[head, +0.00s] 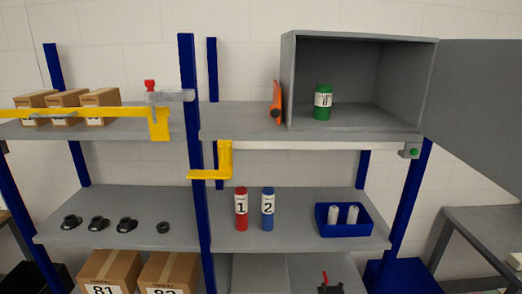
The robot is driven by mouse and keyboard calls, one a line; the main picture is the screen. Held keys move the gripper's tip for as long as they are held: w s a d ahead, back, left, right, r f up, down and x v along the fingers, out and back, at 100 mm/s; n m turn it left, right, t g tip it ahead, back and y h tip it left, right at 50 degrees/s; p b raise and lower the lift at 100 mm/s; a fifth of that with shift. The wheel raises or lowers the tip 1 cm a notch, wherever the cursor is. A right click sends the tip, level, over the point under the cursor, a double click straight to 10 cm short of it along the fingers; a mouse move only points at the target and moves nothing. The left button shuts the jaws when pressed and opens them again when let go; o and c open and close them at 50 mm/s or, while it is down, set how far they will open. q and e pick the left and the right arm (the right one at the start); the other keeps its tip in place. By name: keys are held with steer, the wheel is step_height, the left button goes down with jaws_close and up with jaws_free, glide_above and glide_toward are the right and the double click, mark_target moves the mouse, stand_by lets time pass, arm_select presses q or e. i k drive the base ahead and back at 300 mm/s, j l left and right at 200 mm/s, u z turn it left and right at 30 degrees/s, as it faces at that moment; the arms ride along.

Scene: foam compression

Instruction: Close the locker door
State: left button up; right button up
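The grey locker (289,75) stands on the upper shelf at the right. Its front is open, and a green bottle (323,103) with a white label stands inside. The grey locker door (480,105) is swung wide open to the right of the locker. It reaches past the right edge of the view, so its far edge and any handle there are hidden. Neither of my grippers shows in the head view.
Blue posts (190,100) carry the shelves. A yellow bracket (224,160) and a yellow bar (80,113) sit at the shelf front. An orange tool (277,102) leans by the locker. Red (241,210) and blue (268,210) bottles stand below. A grey table (485,225) stands under the door.

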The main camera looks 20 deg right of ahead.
mark_target(473, 110)
steer(key=k+l, duration=0.15)
steer(key=l, duration=0.25)
steer(key=k+l, duration=0.15)
steer(key=l, duration=0.3)
steer(key=k+l, duration=0.15)
steer(key=l, duration=0.25)
steer(key=k+l, duration=0.1)
steer(key=l, duration=0.3)
steer(key=k+l, duration=0.15)
steer(key=l, duration=0.3)
steer(key=k+l, duration=0.15)
steer(key=l, duration=0.25)
steer(key=z, duration=0.05)
